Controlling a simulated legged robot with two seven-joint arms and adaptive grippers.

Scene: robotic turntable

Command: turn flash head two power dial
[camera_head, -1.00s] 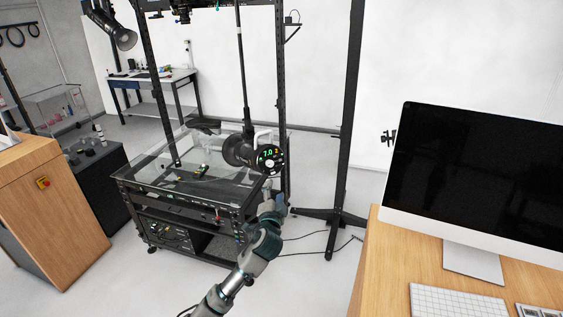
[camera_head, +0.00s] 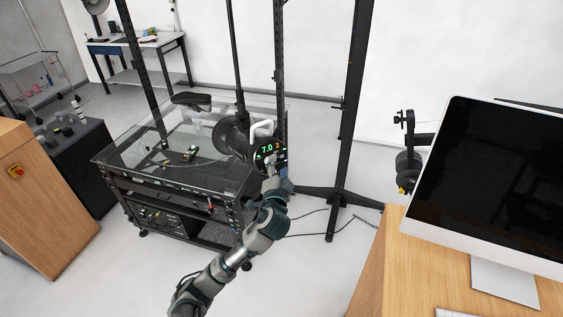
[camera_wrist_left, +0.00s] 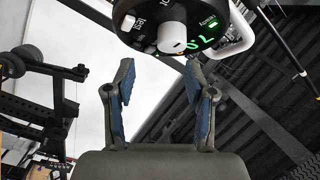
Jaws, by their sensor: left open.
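A black flash head (camera_head: 231,137) hangs on a pole above the glass-topped turntable. Its round rear panel (camera_head: 268,152) faces me with a green 7.0 and an orange 2. In the left wrist view, the white power dial (camera_wrist_left: 172,38) stands out from that panel, near green lit markings. My left gripper (camera_head: 278,176) is just below the panel in the head view. In the left wrist view, the left gripper (camera_wrist_left: 162,68) is open, its two blue-padded fingers apart and empty, with the dial beyond the tips. My right gripper is not in view.
The turntable's glass top (camera_head: 130,155) is left of my arm. A black upright stand (camera_head: 348,120) rises behind right. A wooden desk with a large monitor (camera_head: 490,180) is at right, with another black lamp (camera_head: 407,170) beside it. A wooden cabinet (camera_head: 40,200) stands left.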

